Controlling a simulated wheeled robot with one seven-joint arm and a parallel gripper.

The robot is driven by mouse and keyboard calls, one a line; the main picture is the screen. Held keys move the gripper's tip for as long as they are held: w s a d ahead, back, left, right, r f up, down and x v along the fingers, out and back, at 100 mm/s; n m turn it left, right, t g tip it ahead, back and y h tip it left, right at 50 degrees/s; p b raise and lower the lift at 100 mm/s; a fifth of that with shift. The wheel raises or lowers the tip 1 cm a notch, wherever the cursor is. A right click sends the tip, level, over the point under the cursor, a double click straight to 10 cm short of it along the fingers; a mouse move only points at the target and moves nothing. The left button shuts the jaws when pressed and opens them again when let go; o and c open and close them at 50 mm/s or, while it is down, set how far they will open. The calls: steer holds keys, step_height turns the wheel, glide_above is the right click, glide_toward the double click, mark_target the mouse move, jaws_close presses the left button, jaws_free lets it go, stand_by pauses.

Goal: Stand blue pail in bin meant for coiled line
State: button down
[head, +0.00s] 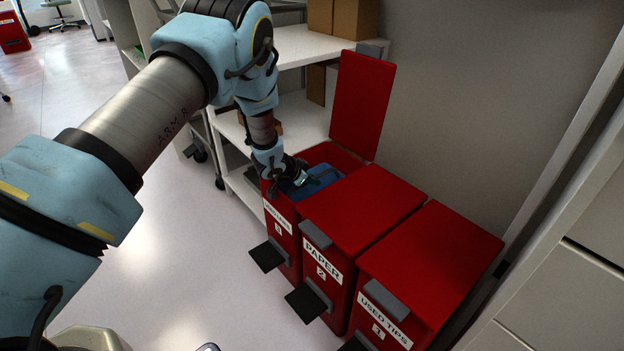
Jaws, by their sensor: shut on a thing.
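My gripper (300,179) is at the mouth of the leftmost red bin (284,238), shut on a blue object that looks like the blue pail (318,181). The pail is inside the bin opening, with its upper part showing near the rim. Its lower part is hidden by the bin walls, so I cannot tell whether it touches the bottom or is upright. This bin's red lid (362,105) stands open. Its front label is too small to read surely. No coiled line is visible.
A closed red bin marked PAPER 2 (362,215) and one marked USED TIPS 1 (435,265) stand to the right. A white shelf (305,45) with cardboard boxes (343,18) is behind. Black pedals (267,256) jut out in front. Floor at left is clear.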

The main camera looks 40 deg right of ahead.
steer(key=shift+s+d, duration=0.2)
steer(key=shift+s, duration=0.1)
steer(key=c, duration=0.8)
jaws_free()
steer(key=shift+o, duration=0.2)
steer(key=shift+s, duration=0.1)
steer(key=shift+r, duration=0.1)
steer(key=w+p+v, duration=0.1)
steer(key=p+v, duration=0.1)
steer(key=v, duration=0.9)
steer(key=shift+s, duration=0.2)
steer(key=shift+a, duration=0.1)
